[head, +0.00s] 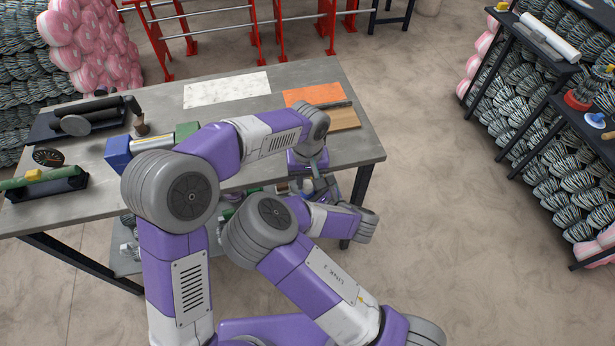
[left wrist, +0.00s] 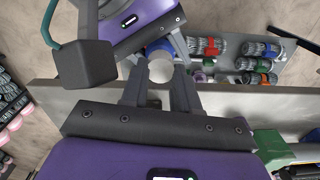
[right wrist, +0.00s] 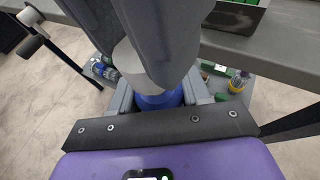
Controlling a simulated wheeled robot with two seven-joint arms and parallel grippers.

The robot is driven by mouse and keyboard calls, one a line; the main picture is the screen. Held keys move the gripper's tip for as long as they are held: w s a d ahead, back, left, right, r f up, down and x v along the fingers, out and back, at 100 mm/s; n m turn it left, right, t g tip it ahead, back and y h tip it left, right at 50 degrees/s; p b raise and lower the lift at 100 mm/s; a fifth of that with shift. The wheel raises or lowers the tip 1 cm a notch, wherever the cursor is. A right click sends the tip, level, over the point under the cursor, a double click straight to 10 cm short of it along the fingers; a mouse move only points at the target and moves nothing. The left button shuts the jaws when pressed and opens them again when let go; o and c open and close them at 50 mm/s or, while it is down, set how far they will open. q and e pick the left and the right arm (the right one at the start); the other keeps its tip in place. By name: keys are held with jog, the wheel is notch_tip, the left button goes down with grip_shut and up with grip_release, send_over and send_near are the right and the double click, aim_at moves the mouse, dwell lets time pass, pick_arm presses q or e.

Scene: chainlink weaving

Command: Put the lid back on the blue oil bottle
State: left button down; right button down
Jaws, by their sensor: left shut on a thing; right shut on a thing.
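My left gripper (left wrist: 161,88) is shut on a pale, round lid (left wrist: 160,71), seen between its fingers in the left wrist view. Just beyond the lid, part of the blue oil bottle (left wrist: 158,46) shows. In the right wrist view my right gripper (right wrist: 160,92) is shut on the blue bottle (right wrist: 160,101). Grey fingers and a pale rounded piece cover the bottle's top there. Lid and bottle are very close; I cannot tell whether they touch. In the head view both grippers are mostly hidden among my arms at the table's right front edge.
The grey table (head: 235,110) bears a white sheet (head: 226,89), an orange sheet (head: 313,94), a dark tool (head: 95,115) and a blue-and-green device (head: 150,145). Below the table edge, a lower shelf holds wire bundles (left wrist: 257,64) and several small items. Open floor lies to the right.

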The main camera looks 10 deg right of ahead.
pick_arm(q)
jog(key=c, duration=0.8)
grip_release()
notch_tip(320, 180, up, 12)
